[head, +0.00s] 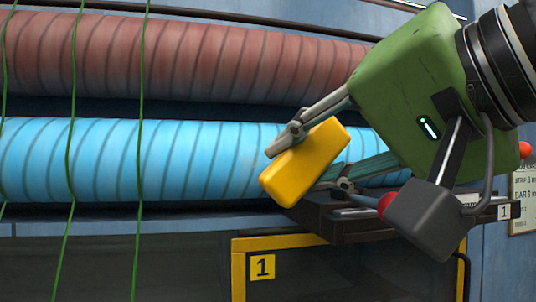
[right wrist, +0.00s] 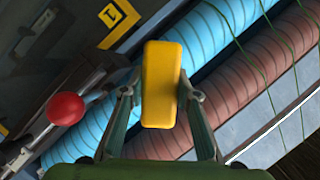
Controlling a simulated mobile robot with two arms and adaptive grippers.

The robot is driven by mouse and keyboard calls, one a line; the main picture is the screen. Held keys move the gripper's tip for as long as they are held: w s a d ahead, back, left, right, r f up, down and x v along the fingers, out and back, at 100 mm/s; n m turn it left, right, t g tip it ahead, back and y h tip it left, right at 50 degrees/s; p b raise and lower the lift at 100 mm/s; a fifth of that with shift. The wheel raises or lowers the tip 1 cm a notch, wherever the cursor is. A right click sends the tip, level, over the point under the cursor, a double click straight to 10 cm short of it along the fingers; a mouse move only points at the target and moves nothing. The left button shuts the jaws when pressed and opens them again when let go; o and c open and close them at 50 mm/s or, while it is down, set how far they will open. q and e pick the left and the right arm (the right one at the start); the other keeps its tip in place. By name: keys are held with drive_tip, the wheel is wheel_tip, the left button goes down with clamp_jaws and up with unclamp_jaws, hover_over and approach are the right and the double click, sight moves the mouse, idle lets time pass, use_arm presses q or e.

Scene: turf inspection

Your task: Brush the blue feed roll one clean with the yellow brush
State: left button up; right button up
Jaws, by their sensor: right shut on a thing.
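The blue feed roll (head: 110,160) runs across the head view from the left edge to behind my right gripper, with dark slanted lines around it. It also shows in the right wrist view (right wrist: 205,47). My right gripper (head: 312,160) is shut on the yellow brush (head: 300,168), in front of the right part of the blue roll. In the right wrist view the yellow brush (right wrist: 161,83) sits between the two fingers. Its bristle side is not visible, and I cannot tell whether it touches the roll. My left gripper is not in view.
A reddish-brown roll (head: 180,60) lies above the blue one. Several thin green strands (head: 72,130) hang in front of both at the left. A dark shelf (head: 315,213) and a red ball knob (right wrist: 66,108) are close to my right gripper. A yellow-framed panel (head: 238,270) marked 1 is below.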

sight(237, 166)
drive_tip(key=shift+w, duration=0.1)
drive_tip(key=w+a+p, duration=0.2)
drive_tip(key=w, duration=0.4)
drive_tip(key=shift+w, duration=0.2)
drive_tip(key=shift+w+a, duration=0.4)
drive_tip(key=shift+w, duration=0.45)
idle(0.8)
drive_tip(key=shift+s+a, duration=0.25)
drive_tip(key=shift+a, duration=0.35)
drive_tip(key=shift+s+a, duration=0.2)
drive_tip(key=shift+a, duration=0.45)
drive_tip(key=shift+s+a, duration=0.25)
drive_tip(key=shift+a, duration=0.35)
drive_tip(key=shift+w+a, duration=0.1)
drive_tip(key=shift+w+d, duration=0.25)
drive_tip(key=shift+d, duration=0.4)
drive_tip(key=shift+w+d, duration=0.2)
drive_tip(key=shift+d, duration=0.5)
drive_tip(key=shift+w+d, duration=0.25)
drive_tip(key=shift+d, duration=0.4)
drive_tip(key=shift+s, duration=0.1)
